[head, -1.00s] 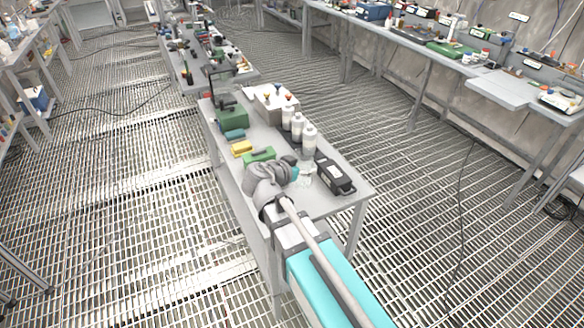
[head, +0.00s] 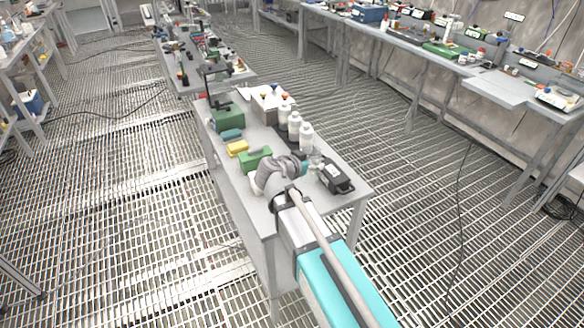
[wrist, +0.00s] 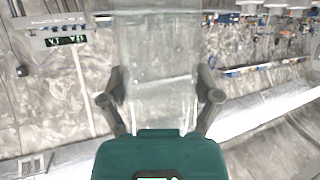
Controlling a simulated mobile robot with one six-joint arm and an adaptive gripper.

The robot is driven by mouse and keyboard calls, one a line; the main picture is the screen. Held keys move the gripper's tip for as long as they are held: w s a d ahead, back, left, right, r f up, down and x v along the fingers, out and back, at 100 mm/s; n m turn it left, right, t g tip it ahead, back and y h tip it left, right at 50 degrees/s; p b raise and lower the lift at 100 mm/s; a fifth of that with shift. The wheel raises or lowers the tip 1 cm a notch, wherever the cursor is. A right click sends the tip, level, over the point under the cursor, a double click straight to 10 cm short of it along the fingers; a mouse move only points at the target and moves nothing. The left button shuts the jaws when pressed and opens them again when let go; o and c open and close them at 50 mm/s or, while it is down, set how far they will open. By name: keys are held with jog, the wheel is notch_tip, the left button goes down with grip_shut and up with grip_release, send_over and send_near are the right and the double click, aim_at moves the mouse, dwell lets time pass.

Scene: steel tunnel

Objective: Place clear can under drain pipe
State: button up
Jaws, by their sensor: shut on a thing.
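In the wrist view my gripper (wrist: 160,97) has its two dark fingers closed on the sides of the clear can (wrist: 158,60). The can is see-through, and the wall behind shows through it. In the head view my arm reaches over the near end of the middle table (head: 352,196). There the fingers and most of the can are hidden by my wrist or too small to make out, beside the black box. I cannot pick out a drain pipe for certain in either view.
A black box (head: 336,179) lies near the table's right edge. White bottles (head: 306,137), a beige bin (head: 268,103), a green block (head: 254,159) and a yellow block (head: 237,147) stand close by. A long bench (head: 505,88) runs along the right wall.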

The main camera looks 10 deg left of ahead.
jog(key=w+a+f+b, duration=0.2)
jog(key=w+f+b, duration=0.7)
jog(key=w, duration=0.4)
jog(key=shift+a, duration=0.2)
jog(key=shift+f, duration=0.15)
jog(key=shift+w+f+b, duration=0.4)
jog(key=shift+f+b, duration=0.05)
jog(key=shift+b, duration=0.1)
notch_tip(320, 180, down, 3)
jog(key=b, duration=0.3)
jog(key=o, duration=0.9)
jog(key=shift+o, duration=0.2)
